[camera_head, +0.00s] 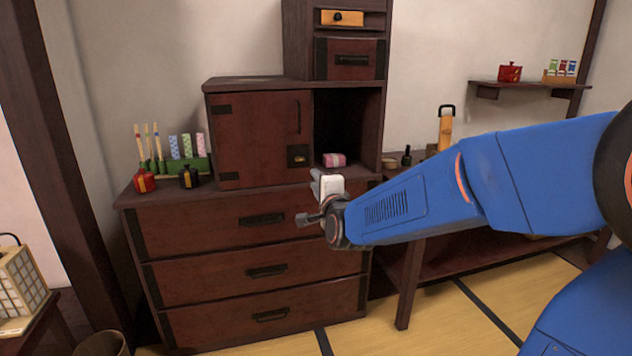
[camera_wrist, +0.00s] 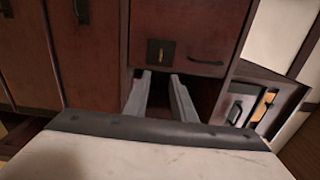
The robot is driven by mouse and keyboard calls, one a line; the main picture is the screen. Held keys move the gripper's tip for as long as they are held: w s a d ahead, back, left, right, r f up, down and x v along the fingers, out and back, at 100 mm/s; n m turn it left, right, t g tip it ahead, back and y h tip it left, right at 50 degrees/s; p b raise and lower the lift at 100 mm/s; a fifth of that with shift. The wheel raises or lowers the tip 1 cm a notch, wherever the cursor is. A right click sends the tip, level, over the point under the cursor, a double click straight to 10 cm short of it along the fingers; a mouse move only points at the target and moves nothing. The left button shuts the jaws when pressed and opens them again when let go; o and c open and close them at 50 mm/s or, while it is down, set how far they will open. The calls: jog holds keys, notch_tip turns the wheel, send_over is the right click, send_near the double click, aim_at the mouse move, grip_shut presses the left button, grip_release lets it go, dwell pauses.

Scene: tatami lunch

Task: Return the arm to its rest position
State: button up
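My blue arm reaches in from the right in the head view. My gripper (camera_head: 312,205) is at its end, in front of the dark wooden chest (camera_head: 215,230), around the height of its top. In the wrist view my gripper's two grey fingers (camera_wrist: 161,78) stand apart with nothing between them, so it is open and empty. Past the fingertips are a brown cabinet door with a dark lock plate (camera_wrist: 160,53) and a dark opening. The arm's rest pose cannot be read from these frames.
A pink bundle (camera_head: 334,160) lies in the open compartment close behind my gripper. A red jar (camera_head: 144,181), a dark jar (camera_head: 189,177) and a green rack (camera_head: 185,164) stand on the chest's left end. A side table (camera_head: 480,265) is under my arm. A wall shelf (camera_head: 530,84) is behind.

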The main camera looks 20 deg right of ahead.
jog(key=s+d+f+n+g, duration=0.2)
jog(key=s+f+n+g, duration=0.2)
jog(key=s, duration=0.9)
jog(key=s+d+f+n+g, duration=0.2)
jog(key=s+f+n+g, duration=0.2)
jog(key=s+n, duration=0.4)
jog(key=s+d+f+n+g, duration=0.2)
jog(key=s+f+n+g, duration=0.3)
jog(key=s, duration=1.3)
jog(key=shift+d+f+n, duration=0.15)
jog(key=shift+f+n, duration=0.3)
jog(key=shift+n, duration=0.15)
jog(key=shift+o, duration=0.6)
jog(key=shift+w, duration=0.1)
